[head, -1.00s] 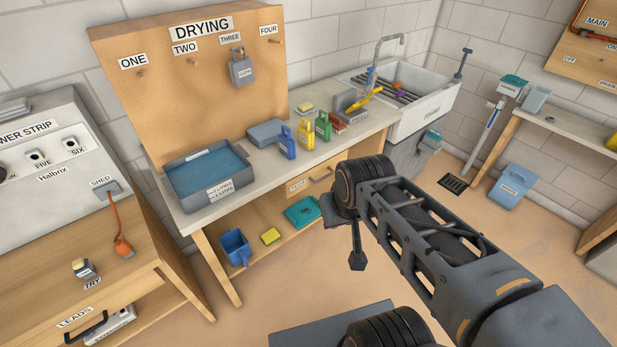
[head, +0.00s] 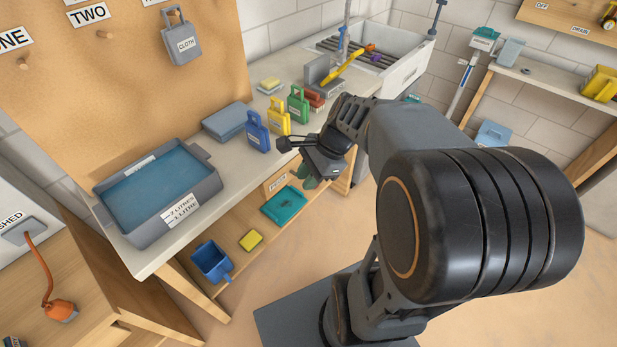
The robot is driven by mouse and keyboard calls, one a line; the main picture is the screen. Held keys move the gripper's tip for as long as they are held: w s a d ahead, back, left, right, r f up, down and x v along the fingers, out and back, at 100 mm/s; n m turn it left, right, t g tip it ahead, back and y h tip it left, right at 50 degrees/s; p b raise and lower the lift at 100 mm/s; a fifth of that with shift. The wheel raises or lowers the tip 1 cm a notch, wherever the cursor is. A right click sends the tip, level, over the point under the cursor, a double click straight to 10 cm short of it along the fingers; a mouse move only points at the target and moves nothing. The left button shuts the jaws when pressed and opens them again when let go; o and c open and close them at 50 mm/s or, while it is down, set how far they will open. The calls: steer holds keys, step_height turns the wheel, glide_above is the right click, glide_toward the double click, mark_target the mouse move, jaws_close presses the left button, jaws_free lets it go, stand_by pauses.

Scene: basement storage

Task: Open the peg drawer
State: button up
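The peg drawer (head: 269,187) is set under the worktop, with a small white label on its wooden front that is too small to read surely. Its left part shows in the head view and looks flush with the bench; its handle and right part are hidden behind my gripper. My gripper (head: 300,163) is at the bench's front edge, just in front of the drawer's right part.
The worktop (head: 238,168) holds a blue water tray (head: 200,187), a grey-blue box (head: 224,122) and several coloured tags.

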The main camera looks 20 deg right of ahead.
steer(key=w+d+f+m+t+y+b, duration=0.3)
steer(key=w+d+f+m+t+b, duration=0.4)
steer(key=m, duration=0.7)
steer(key=w+d+f+m+t+y+b, duration=0.2)
steer(key=d+f+m+t+y+b, duration=0.15)
steer(key=d+f+m, duration=0.85)
steer(key=w+a+b, duration=0.1)
steer(key=w+a, duration=0.1)
steer(key=a, duration=0.1)
steer(key=w+a+m+b, duration=0.1)
steer(key=w+a, duration=0.2)
steer(key=a, duration=0.1)
steer(key=w+a+m+g+b, duration=0.1)
steer(key=w+a, duration=0.2)
steer(key=a, duration=0.1)
steer(key=shift+w+r, duration=0.25)
steer(key=shift+r, duration=0.15)
jaws_close()
